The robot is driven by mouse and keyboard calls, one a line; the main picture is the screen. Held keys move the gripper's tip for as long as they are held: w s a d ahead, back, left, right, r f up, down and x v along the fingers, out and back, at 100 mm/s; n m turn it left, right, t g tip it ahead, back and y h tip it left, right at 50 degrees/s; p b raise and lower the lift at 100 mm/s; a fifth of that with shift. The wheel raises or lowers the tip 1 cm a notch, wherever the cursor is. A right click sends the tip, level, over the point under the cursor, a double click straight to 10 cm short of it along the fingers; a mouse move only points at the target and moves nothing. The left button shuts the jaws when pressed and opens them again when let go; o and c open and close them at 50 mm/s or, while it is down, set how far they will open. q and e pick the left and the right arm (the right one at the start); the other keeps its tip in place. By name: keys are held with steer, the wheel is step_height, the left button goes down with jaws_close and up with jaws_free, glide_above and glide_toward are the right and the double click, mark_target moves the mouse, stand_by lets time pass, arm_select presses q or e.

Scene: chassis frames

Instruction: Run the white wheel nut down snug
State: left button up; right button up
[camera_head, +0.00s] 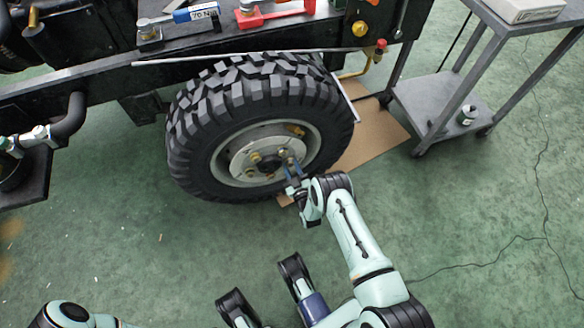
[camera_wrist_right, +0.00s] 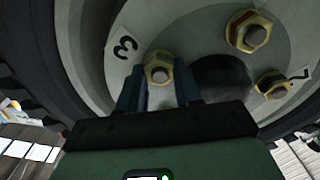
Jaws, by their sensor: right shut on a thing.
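The wheel (camera_head: 190,135) is a black knobbly tyre with a pale grey rim and hub on the vehicle's side. My right gripper (camera_head: 292,168) reaches the hub from below right. In the right wrist view the blue fingers of my right gripper (camera_wrist_right: 159,88) are shut on either side of a pale wheel nut (camera_wrist_right: 158,68) with a yellowish edge, which I take as the white one. It sits on its stud beside a label "3" (camera_wrist_right: 124,46). How snug it is I cannot tell. My left gripper is not in view.
Gold-coloured nuts (camera_wrist_right: 250,31) sit on other studs of the hub. A brown cardboard sheet (camera_head: 375,138) lies on the floor by the wheel. A grey trolley (camera_head: 430,100) stands to the right.

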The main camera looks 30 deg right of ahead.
steer(key=m, duration=0.2)
steer(key=shift+d+m+p, duration=0.1)
steer(key=shift+m+p, duration=0.2)
steer(key=shift+p, duration=0.05)
steer(key=m, duration=0.2)
steer(key=shift+m, duration=0.4)
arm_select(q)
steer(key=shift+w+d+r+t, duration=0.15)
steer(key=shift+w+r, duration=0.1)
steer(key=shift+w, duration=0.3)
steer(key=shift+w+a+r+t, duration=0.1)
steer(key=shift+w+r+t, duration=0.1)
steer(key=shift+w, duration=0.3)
arm_select(e)
steer(key=o, duration=0.8)
steer(key=shift+c, duration=0.2)
steer(key=shift+s, duration=0.15)
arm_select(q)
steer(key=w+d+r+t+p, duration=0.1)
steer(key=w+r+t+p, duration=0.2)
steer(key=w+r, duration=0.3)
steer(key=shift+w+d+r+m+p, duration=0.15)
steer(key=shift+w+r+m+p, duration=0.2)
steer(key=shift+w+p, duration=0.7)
arm_select(e)
steer(key=v, duration=1.3)
steer(key=shift+a, duration=0.2)
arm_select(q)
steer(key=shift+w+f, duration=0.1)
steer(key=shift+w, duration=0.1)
